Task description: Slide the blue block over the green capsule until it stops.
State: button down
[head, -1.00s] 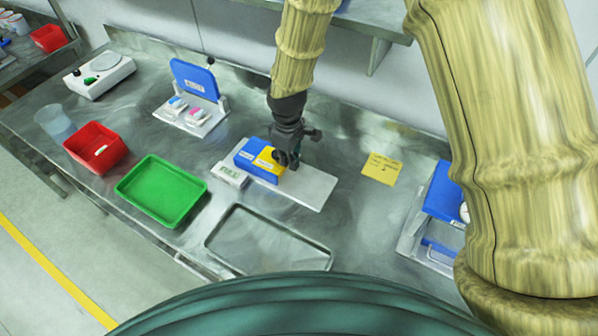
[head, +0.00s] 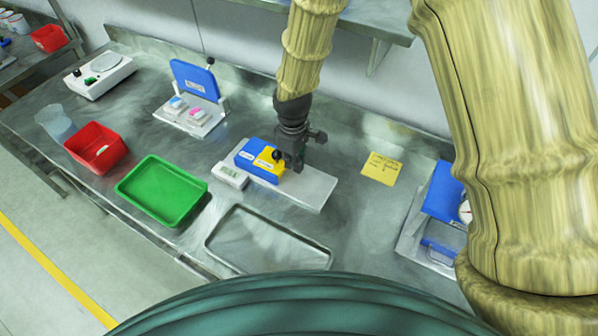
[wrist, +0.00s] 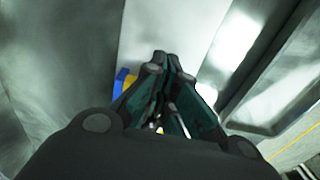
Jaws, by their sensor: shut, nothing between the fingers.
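The blue block (head: 249,152) lies on a pale plate (head: 312,190) near the middle of the bench, touching a yellow block (head: 268,164) on its right. Both carry white labels. In the wrist view, a corner of the blue block (wrist: 121,82) shows left of the fingers, with a little yellow beside it. My gripper (head: 288,164) is shut and empty, beside the right end of the yellow block, over the plate. Whether it touches the yellow block I cannot tell. I cannot make out a green capsule; the blocks or gripper may hide it.
A small white display box (head: 231,175) stands left of the blocks. A green tray (head: 196,199), red bin (head: 120,150) and metal tray (head: 213,240) lie nearby. A blue-lidded device (head: 441,192) stands at right. The plate's right end is clear.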

jog(key=shift+r, duration=0.15)
notch_tip(320, 180, up, 8)
jog(key=p, duration=0.5)
jog(key=shift+p, duration=0.4)
jog(key=shift+a+f, duration=0.1)
jog(key=shift+f, duration=0.1)
dwell(0.5)
